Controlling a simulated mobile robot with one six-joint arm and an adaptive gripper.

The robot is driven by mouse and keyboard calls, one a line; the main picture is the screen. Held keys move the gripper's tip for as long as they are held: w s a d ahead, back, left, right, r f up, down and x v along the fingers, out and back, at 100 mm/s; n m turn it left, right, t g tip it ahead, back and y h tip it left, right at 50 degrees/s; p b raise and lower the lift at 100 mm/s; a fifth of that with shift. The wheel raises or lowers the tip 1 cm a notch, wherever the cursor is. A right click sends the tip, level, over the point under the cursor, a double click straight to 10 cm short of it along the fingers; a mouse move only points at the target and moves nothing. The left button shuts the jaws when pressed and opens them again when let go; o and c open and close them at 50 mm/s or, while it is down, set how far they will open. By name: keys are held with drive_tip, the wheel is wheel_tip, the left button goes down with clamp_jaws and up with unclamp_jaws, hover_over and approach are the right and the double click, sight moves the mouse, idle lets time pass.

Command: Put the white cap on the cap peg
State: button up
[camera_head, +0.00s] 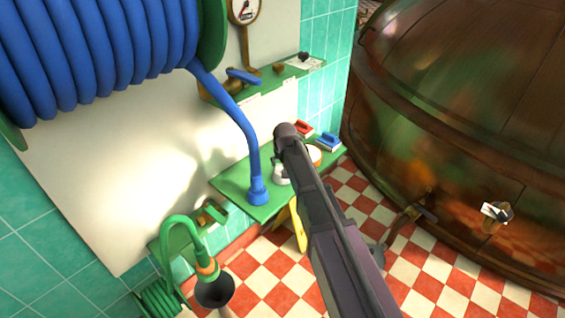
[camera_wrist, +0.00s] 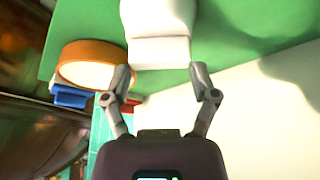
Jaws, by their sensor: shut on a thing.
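The white cap (camera_wrist: 158,50) sits between the fingertips of my gripper (camera_wrist: 161,69) in the wrist view, and the gripper is shut on it. It looks like a stepped white block against the green shelf (camera_wrist: 225,30); I cannot tell whether it touches the shelf. In the head view a white piece (camera_head: 280,175) shows just left of my arm, over the green shelf (camera_head: 232,183). I cannot make out the cap peg in either view.
A round white thing with an orange rim (camera_wrist: 70,67) stands close to my gripper. Red (camera_head: 303,127) and blue (camera_head: 328,141) brushes lie at the shelf's far end. The blue hose (camera_head: 250,140) ends on the shelf. A copper kettle (camera_head: 450,130) fills the right.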

drive_tip(key=shift+f, duration=0.15)
drive_tip(key=o, duration=0.9)
drive_tip(key=shift+r, duration=0.2)
